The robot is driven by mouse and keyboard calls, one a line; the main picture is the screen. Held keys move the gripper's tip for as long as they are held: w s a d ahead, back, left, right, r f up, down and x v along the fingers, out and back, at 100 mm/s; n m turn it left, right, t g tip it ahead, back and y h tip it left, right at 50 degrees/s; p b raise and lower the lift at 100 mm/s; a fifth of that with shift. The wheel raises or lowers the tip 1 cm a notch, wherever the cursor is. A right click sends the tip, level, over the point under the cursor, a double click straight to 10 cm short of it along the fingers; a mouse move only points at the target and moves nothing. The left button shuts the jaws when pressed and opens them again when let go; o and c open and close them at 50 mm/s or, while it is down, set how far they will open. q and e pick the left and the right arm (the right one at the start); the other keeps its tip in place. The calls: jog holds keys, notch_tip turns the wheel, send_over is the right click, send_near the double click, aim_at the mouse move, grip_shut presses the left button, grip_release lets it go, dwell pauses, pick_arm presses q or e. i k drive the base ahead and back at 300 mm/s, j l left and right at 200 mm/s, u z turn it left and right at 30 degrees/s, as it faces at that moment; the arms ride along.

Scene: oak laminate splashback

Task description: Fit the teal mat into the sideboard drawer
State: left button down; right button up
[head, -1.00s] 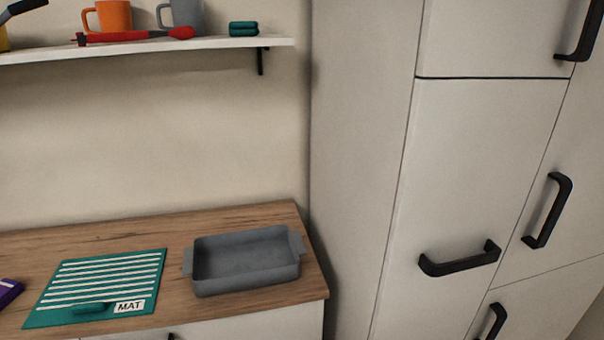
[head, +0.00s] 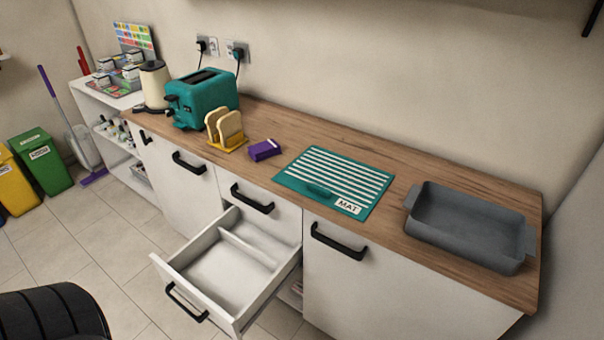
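The teal mat (head: 334,182) lies flat on the wooden counter, with white stripes, a teal grip and a "MAT" label at its front right corner. The sideboard drawer (head: 213,277) is pulled open below the counter, in front and to the left of the mat. It is white, with a black handle (head: 186,303) on its front. A low divider (head: 257,248) splits its inside into a larger and a narrower compartment, and both look empty. Neither of my grippers is in view.
A grey baking dish (head: 466,228) stands right of the mat. A purple box (head: 264,150), a yellow toast rack (head: 229,146) with bread, a teal toaster (head: 205,97) and a cream kettle (head: 155,84) stand to the left. A closed drawer front (head: 285,213) sits above the open drawer.

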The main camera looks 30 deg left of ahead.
aim_at(232, 270)
jog(key=u, duration=0.5)
jog(key=j+u, duration=0.1)
jog(key=u, duration=0.4)
jog(key=j+u, duration=0.1)
jog(key=u, duration=0.9)
jog(key=z, duration=1.3)
jog(key=u, duration=1.3)
